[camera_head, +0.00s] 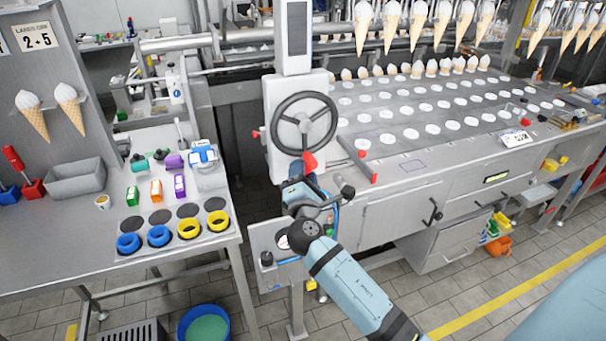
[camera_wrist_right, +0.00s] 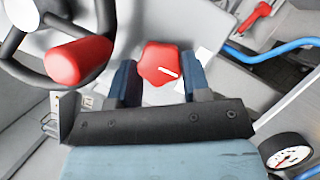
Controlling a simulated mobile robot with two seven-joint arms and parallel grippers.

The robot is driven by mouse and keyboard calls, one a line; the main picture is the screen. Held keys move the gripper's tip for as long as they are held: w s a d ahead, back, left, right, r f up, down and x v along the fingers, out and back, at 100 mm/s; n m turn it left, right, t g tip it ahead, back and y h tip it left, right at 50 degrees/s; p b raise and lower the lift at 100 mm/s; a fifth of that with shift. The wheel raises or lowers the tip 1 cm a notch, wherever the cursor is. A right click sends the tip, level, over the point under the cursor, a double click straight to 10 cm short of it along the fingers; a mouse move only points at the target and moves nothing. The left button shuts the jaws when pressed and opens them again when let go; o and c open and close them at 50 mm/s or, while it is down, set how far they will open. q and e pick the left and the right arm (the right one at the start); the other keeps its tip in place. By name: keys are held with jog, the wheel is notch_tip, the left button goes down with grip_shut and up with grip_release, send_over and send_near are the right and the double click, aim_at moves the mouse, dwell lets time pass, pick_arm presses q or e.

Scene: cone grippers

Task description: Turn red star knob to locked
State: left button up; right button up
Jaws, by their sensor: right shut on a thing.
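The red star knob (camera_wrist_right: 160,61) sits between the two blue fingers of my right gripper (camera_wrist_right: 162,80) in the right wrist view. The fingers are shut on its sides. A white pointer line on the knob's face slants toward the lower right of that view. In the head view my right gripper (camera_head: 296,190) is at the machine's column, just below the handwheel, and the knob is not clearly seen behind it. No locked mark can be read. My left gripper is in neither view.
A dark handwheel (camera_head: 305,122) with a red handle (camera_wrist_right: 78,60) is close beside the knob. A gauge (camera_wrist_right: 289,152), a blue hose (camera_wrist_right: 270,52) and a red lever (camera_wrist_right: 256,20) are nearby. A table (camera_head: 60,250) with coloured rings stands to the left.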

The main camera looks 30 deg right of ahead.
jog(key=o, duration=0.9)
jog(key=b+v, duration=0.3)
jog(key=v, duration=1)
jog(key=shift+s+a, duration=0.2)
jog(key=shift+s, duration=0.15)
